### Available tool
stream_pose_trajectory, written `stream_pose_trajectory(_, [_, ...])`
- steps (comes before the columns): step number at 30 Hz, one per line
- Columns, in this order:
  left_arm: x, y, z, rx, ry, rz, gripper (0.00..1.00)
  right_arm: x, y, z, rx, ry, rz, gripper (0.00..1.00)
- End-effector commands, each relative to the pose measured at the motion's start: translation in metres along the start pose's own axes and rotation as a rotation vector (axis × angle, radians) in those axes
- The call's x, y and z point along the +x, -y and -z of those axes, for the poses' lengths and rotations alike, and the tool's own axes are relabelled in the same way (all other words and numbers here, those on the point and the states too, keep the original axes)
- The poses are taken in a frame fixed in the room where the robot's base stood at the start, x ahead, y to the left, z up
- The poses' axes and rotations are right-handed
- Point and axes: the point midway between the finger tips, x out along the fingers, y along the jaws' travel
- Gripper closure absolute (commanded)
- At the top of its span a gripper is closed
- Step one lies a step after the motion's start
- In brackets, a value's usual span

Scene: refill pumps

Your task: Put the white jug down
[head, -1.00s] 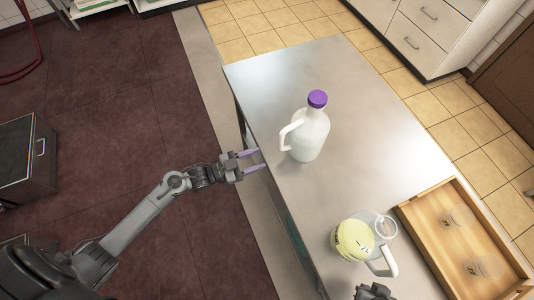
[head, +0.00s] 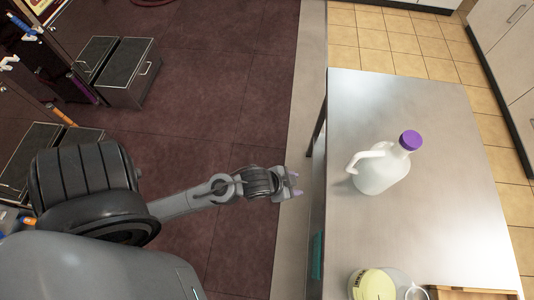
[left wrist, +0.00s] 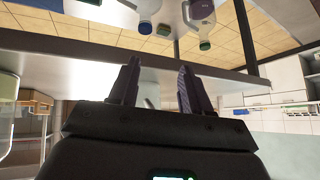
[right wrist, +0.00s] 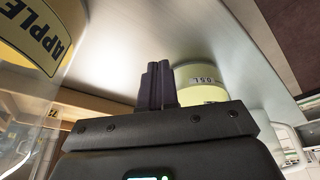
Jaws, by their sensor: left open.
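The white jug (head: 380,174) with a purple cap (head: 411,140) stands on the metal table (head: 440,105) in the head view. Its handle points left, toward my left arm. My left gripper (head: 298,184) is open and empty, left of the table edge and apart from the jug. Its spread fingers also show in the left wrist view (left wrist: 157,85). My right gripper (right wrist: 158,85) shows only in the right wrist view, its fingers together with nothing visible between them.
A pitcher with a yellow label (head: 372,284) stands at the table's near edge, cut off by the frame. A wooden tray (head: 470,293) lies beside it. In the right wrist view a container labelled APPLE (right wrist: 40,35) is close on the left. The table around the jug is clear.

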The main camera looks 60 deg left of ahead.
Motion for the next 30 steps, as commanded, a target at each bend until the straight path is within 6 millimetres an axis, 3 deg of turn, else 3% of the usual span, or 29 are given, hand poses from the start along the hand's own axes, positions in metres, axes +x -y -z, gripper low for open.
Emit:
stream_pose_trajectory(6, [-0.057, -0.015, -0.032, -0.131, 0.257, -0.01, 0.52, 0.0, 0.001, 0.0, 0.003, 0.0, 0.002, 1.0])
stream_pose_trajectory(10, [-0.077, -0.021, -0.042, -0.172, 0.342, -0.023, 0.52, 0.0, 0.001, 0.0, 0.002, 0.0, 0.002, 1.0])
stream_pose_trajectory(15, [-0.087, -0.024, -0.047, -0.191, 0.382, -0.032, 0.52, 0.0, 0.001, 0.0, 0.002, 0.0, 0.002, 1.0])
stream_pose_trajectory(24, [-0.087, -0.024, -0.047, -0.19, 0.383, -0.032, 0.52, -0.001, 0.0, 0.0, -0.002, 0.0, -0.001, 1.0])
stream_pose_trajectory(30, [-0.099, -0.021, -0.037, -0.19, 0.382, -0.031, 0.52, -0.015, -0.002, 0.005, -0.005, 0.001, -0.004, 1.0])
